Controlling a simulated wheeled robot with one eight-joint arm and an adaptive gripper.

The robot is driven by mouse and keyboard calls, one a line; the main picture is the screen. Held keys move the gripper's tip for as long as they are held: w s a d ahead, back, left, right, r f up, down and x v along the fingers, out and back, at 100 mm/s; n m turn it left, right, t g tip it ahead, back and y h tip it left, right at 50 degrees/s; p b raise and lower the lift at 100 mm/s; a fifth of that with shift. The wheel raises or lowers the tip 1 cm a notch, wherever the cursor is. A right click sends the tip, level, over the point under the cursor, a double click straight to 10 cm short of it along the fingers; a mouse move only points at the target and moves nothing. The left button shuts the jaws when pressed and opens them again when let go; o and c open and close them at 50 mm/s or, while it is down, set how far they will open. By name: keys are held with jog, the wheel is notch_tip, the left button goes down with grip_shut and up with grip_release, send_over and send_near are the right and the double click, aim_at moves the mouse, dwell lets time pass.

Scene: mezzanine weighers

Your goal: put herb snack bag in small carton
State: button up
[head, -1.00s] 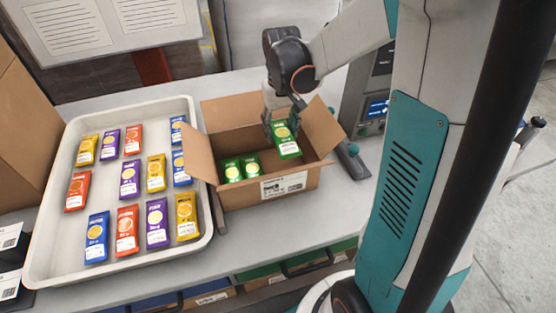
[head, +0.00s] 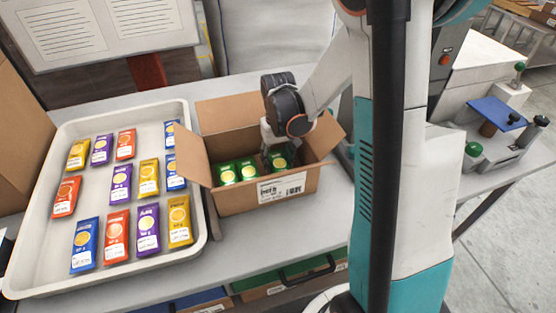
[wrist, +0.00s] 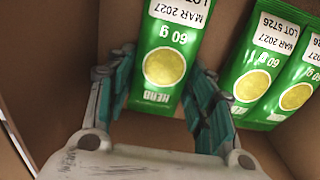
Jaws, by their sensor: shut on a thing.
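My gripper (wrist: 160,97) is shut on a green herb snack bag (wrist: 172,48), one finger on each side of it in the wrist view. In the head view the gripper (head: 274,150) reaches down into the open small carton (head: 236,198), and the held bag (head: 279,160) is inside at the right, partly hidden by the gripper. Two more green herb bags stand in the carton on the left (head: 226,173) and in the middle (head: 248,169). In the wrist view one of them (wrist: 254,70) is close beside the held bag.
A white tray (head: 40,258) left of the carton holds several yellow, purple, red and blue bags. The carton's flaps (head: 192,158) stand open. A machine with a blue plate (head: 497,112) is at the right.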

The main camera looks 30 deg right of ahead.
aim_at(278, 159)
jog(key=shift+f, duration=0.1)
jog(key=o, duration=1.1)
jog(key=shift+c, duration=0.2)
notch_tip(278, 159, up, 12)
jog(key=p, duration=0.4)
jog(key=shift+r, duration=0.2)
